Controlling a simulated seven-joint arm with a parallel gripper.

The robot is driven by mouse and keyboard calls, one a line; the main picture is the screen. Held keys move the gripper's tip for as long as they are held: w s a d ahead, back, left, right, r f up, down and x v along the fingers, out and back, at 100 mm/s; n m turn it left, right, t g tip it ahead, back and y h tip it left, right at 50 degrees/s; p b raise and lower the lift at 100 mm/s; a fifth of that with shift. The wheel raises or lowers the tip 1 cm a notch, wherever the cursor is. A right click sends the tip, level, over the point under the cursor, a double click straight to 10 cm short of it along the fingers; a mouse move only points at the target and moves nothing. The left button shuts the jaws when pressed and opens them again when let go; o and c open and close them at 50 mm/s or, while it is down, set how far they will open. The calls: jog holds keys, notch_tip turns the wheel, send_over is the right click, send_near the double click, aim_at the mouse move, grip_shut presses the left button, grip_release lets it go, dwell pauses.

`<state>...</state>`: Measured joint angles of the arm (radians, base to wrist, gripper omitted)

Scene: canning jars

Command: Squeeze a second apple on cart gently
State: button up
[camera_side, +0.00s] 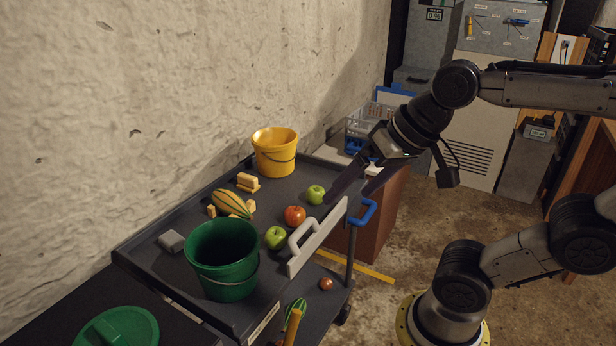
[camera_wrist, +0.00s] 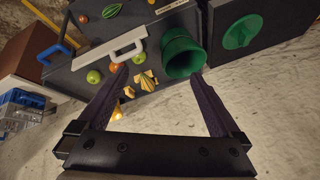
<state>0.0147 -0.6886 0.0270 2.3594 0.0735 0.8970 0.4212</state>
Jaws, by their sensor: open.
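A cart (camera_side: 150,248) holds three apples in a row. The far green apple (camera_side: 316,194) is nearest my gripper (camera_side: 348,197); the red apple (camera_side: 294,215) is in the middle, and the near green apple (camera_side: 276,238) is beside the green bucket. In the wrist view, the far green apple (camera_wrist: 93,76), red apple (camera_wrist: 113,68) and near green apple (camera_wrist: 116,56) lie around the left finger's tip side. My gripper is open and empty, also in the wrist view (camera_wrist: 160,72). It hangs above the cart's right edge, fingers pointing down-left, with no apple between them.
A green bucket (camera_side: 223,262) and yellow bucket (camera_side: 274,155) stand on the cart. A striped squash (camera_side: 232,204), yellow blocks (camera_side: 247,181) and a grey block (camera_side: 172,241) lie on the left. A white handled piece (camera_side: 316,240) stands along the right edge, near a blue handle (camera_side: 365,213).

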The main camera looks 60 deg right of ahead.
jog(key=w+d+r+m, duration=0.2)
jog(key=w+m, duration=0.4)
jog(key=w, duration=0.3)
jog(key=m+g, duration=0.3)
jog(key=m, duration=0.7)
send_over(297, 210)
jog(key=s+a, duration=0.2)
jog(key=a, duration=0.1)
notch_tip(297, 210, down, 11)
jog(key=d+f+m+y, duration=0.1)
jog(key=d+f+m, duration=0.1)
jog(key=d+f, duration=0.35)
jog(key=shift+g, duration=0.4)
jog(key=x, duration=0.9)
jog(key=s+x, duration=0.1)
jog(key=x, duration=0.4)
jog(key=shift+a+f, duration=0.15)
jog(key=shift+a, duration=0.2)
jog(key=c, duration=0.7)
